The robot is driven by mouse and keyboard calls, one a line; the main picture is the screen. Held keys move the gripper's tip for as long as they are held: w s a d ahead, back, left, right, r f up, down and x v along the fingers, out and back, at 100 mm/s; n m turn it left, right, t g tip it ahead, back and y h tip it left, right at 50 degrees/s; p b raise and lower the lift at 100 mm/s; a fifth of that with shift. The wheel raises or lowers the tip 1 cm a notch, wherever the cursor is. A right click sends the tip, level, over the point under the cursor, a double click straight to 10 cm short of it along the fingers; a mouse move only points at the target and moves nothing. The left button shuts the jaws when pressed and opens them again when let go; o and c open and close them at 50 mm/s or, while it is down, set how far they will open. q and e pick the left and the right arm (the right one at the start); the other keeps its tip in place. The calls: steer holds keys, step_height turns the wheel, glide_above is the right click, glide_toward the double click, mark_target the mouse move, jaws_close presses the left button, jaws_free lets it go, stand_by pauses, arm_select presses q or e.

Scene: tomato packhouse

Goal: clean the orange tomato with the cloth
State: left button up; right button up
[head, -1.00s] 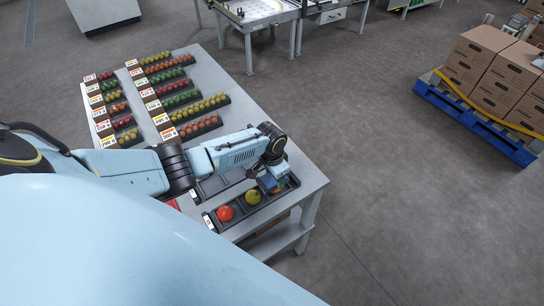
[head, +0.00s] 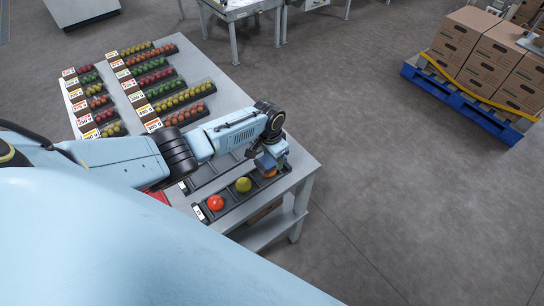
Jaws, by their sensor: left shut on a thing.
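The orange tomato (head: 270,173) sits in the right end of the black tray (head: 228,205) at the table's near right corner, partly hidden under my left gripper. My left gripper (head: 269,166) points down over it and is shut on a small blue-grey thing, which looks like the cloth (head: 264,164). The cloth is at the top of the tomato; whether it touches cannot be told for sure. A red tomato (head: 215,202) and a yellow-green tomato (head: 243,184) lie in the same tray to the left. My right gripper is not in view.
The grey table (head: 219,85) carries rows of small tomatoes in black trays (head: 181,98) with price labels. Another dark tray (head: 205,178) lies behind the front one. A blue pallet of cartons (head: 468,108) stands on the floor at right. The floor between is clear.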

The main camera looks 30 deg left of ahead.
mark_target(265, 162)
arm_select(q)
steer(key=shift+s+f, duration=0.2)
steer(key=shift+s, duration=0.1)
steer(key=shift+s+a+r+p, duration=0.1)
steer(key=shift+s+a+p, duration=0.2)
steer(key=shift+s+p, duration=0.4)
steer(key=shift+s+a+p, duration=0.3)
steer(key=shift+s+p, duration=0.15)
steer(key=shift+p, duration=0.4)
steer(key=shift+s+a+p, duration=0.25)
steer(key=shift+s+p, duration=0.3)
steer(key=shift+s, duration=0.25)
steer(key=shift+w+d+f+b, duration=0.15)
steer(key=shift+w+d+b, duration=0.05)
steer(key=shift+w+b, duration=0.25)
steer(key=shift+w+d+f+b, duration=0.1)
steer(key=shift+w+d+b, duration=0.05)
steer(key=shift+w+b, duration=0.25)
steer(key=shift+w+d+r+b, duration=0.1)
steer(key=shift+w+d+b, duration=0.15)
steer(key=shift+w+b, duration=0.3)
steer(key=shift+w+d+b, duration=0.25)
steer(key=shift+w+b, duration=0.15)
steer(key=shift+w, duration=0.25)
